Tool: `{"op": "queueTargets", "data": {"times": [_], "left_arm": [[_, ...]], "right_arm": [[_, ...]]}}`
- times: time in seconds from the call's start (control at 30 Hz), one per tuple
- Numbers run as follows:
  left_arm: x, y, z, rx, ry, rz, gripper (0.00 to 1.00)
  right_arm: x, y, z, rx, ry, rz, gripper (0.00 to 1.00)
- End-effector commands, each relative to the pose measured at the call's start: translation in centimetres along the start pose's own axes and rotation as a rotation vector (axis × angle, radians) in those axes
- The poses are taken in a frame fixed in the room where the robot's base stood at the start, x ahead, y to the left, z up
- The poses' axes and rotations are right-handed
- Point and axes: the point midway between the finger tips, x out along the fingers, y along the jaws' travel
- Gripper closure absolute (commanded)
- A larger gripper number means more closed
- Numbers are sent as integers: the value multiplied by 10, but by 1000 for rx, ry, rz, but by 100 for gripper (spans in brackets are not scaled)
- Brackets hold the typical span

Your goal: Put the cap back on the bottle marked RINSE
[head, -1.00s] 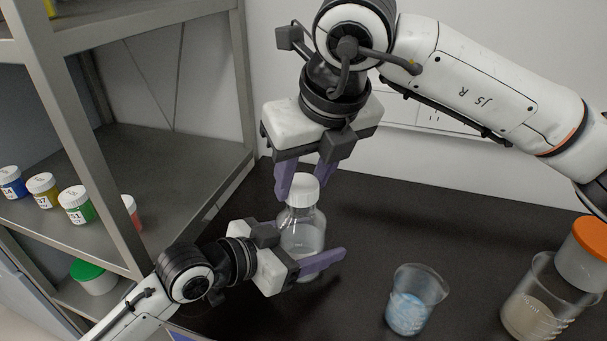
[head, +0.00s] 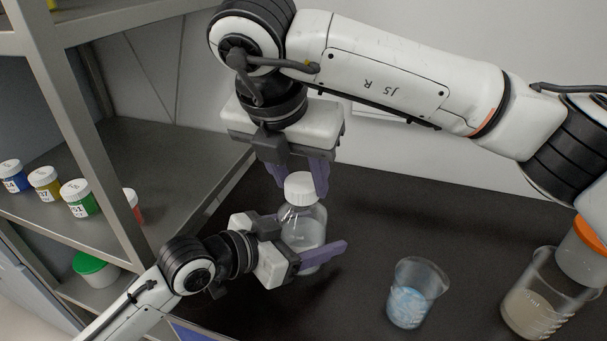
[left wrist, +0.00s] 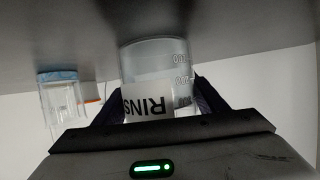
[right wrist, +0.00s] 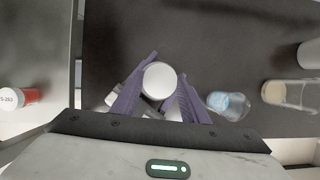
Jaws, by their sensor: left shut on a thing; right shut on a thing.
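The clear bottle (head: 302,229) stands upright on the dark bench. In the left wrist view its label (left wrist: 150,104) shows upside down, reading RINS with the rest hidden. My left gripper (head: 302,255) is shut around the bottle's body from the lower left. The white cap (head: 300,187) is at the bottle's mouth and looks level; I cannot tell whether it is threaded on. My right gripper (head: 300,184) is above the bottle, shut on the cap, with its fingers either side. The right wrist view shows the round cap top (right wrist: 159,79) between the fingers.
A beaker with blue contents (head: 408,306) and a beaker with beige contents (head: 530,308) stand to the right, beside an orange-lidded container (head: 582,262). A metal shelf (head: 150,150) with several small labelled jars is at the left. The bench between bottle and beakers is clear.

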Motion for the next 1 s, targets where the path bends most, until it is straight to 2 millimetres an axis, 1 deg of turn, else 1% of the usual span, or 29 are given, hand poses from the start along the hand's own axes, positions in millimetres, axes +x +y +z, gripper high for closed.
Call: {"op": "queueTargets", "data": {"times": [0.03, 0.1, 0.2, 0.3, 0.4, 0.5, 0.57, 0.87, 0.9, 0.97, 1.0], "left_arm": [[0, 1, 1, 1, -2, 1, 97], [0, 1, 1, 1, -2, 1, 97], [0, 1, 1, 1, -2, 1, 97], [0, 1, 1, 2, -2, 1, 97], [0, 0, 1, 2, -2, 1, 97], [0, 0, 1, 2, -2, 1, 97], [0, 0, 1, 1, -2, 1, 97], [0, 0, 1, 1, -2, 1, 97], [0, 0, 1, 1, -2, 1, 97], [0, 0, 1, 1, -2, 1, 97], [0, 0, 1, 1, -2, 1, 97]], "right_arm": [[-1, 4, 0, 122, -1, -53, 80], [-1, 5, 0, 311, -3, -136, 80], [-1, 6, 2, 560, -5, -240, 80], [0, 7, 2, 764, -3, -326, 80], [2, 7, 3, 911, -2, -389, 80], [2, 7, 4, 1000, 0, -424, 80], [2, 7, 4, 1028, -1, -433, 80], [2, 7, 4, 1038, 2, -436, 80], [2, 7, 4, 1038, 2, -436, 55], [2, 7, 4, 1037, 2, -436, 44], [2, 7, 4, 1037, 1, -436, 41]]}}
